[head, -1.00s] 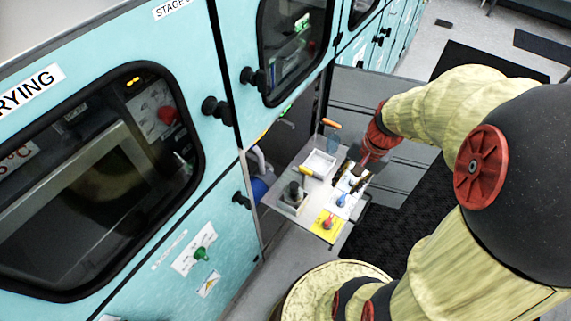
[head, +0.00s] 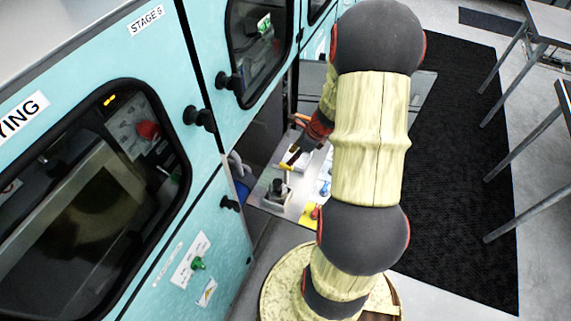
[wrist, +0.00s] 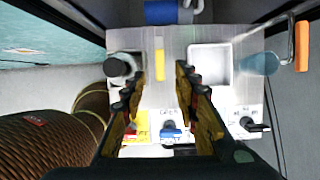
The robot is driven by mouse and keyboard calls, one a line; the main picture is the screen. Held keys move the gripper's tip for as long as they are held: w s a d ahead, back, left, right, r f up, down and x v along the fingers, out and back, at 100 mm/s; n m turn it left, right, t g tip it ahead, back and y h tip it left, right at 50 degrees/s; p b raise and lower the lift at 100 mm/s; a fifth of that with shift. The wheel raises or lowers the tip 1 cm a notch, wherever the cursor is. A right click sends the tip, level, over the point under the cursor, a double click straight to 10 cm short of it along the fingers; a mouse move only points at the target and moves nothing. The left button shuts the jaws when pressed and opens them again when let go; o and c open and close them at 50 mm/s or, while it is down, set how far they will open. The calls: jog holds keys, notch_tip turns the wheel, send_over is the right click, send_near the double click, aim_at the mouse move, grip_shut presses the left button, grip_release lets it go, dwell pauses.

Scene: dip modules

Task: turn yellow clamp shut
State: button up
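A small yellow bar (wrist: 159,58) stands out on the grey panel in the wrist view, ahead of my fingertips. A yellow card (wrist: 142,120) with a small red part lies on the panel's near edge, partly behind my left finger. I cannot tell for certain which yellow piece is the clamp. My gripper (wrist: 159,76) is open, with nothing between its fingers, and points at the panel. In the head view my gripper (head: 296,156) is small and dark over the panel; contact cannot be told.
The grey panel (wrist: 195,35) also bears a black round knob (wrist: 119,68), a white tray (wrist: 208,64), a blue handle (wrist: 173,132) and a black handle (wrist: 250,125). An orange handle (wrist: 302,45) is at right. Teal cabinets (head: 215,245) stand left. A black mat (head: 450,170) lies right.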

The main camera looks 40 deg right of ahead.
jog(key=b+x, duration=0.2)
jog(key=x, duration=0.4)
jog(key=shift+w+f, duration=0.1)
jog(key=shift+f, duration=0.25)
jog(key=shift+c, duration=0.8)
grip_shut()
